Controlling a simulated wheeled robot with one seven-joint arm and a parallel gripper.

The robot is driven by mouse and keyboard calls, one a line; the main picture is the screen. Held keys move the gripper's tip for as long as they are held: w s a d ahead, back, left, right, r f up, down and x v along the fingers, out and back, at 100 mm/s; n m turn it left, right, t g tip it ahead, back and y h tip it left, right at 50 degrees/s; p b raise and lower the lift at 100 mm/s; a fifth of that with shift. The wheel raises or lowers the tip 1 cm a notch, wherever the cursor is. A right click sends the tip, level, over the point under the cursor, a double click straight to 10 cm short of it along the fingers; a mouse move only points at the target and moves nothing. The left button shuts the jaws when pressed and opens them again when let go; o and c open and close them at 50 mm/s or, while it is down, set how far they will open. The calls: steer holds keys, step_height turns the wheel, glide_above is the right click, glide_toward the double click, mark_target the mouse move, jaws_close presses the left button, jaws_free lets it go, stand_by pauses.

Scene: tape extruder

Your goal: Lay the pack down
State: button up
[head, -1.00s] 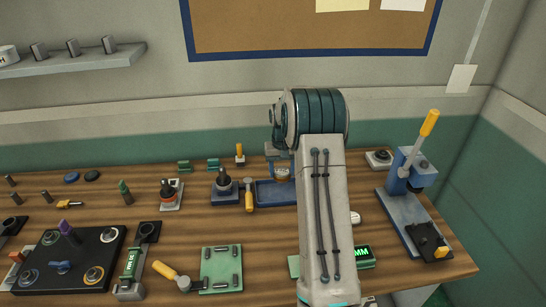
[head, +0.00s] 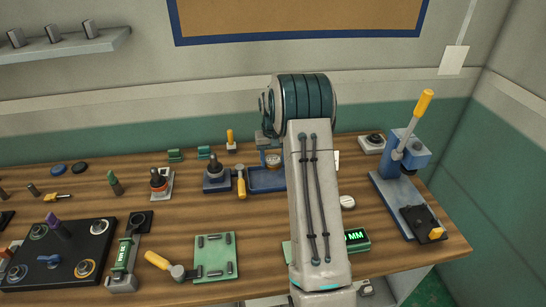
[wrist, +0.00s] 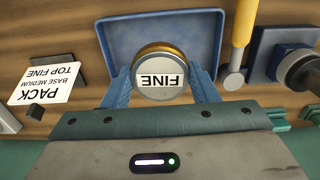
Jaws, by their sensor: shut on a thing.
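The pack is a round disc stack (wrist: 160,75) with a grey top face labelled FINE, upside down in the wrist view, and a gold band below it. My gripper (wrist: 162,88) is shut on it, with one blue finger on each side. The pack is over the blue tray (wrist: 122,38); whether it touches the tray floor I cannot tell. In the head view the pack (head: 273,161) shows small beside my arm, at the back of the blue tray (head: 266,184). Its lower layers are mostly hidden.
A card (wrist: 48,82) reads PACK, TOP FINE, BASE MEDIUM. A yellow-handled tool (head: 240,182) and a dark knobbed block (head: 216,178) stand just left of the tray. A blue lever press (head: 403,175) stands at the right. Bare wood lies in front of the tray.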

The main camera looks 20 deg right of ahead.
steer(key=shift+f+b, duration=2.25)
steer(key=shift+f, duration=1.5)
steer(key=o, duration=1.4)
steer(key=shift+c, duration=0.2)
steer(key=shift+r, duration=0.15)
step_height(320, 180, up, 14)
steer(key=shift+f+b, duration=0.2)
steer(key=shift+b, duration=0.5)
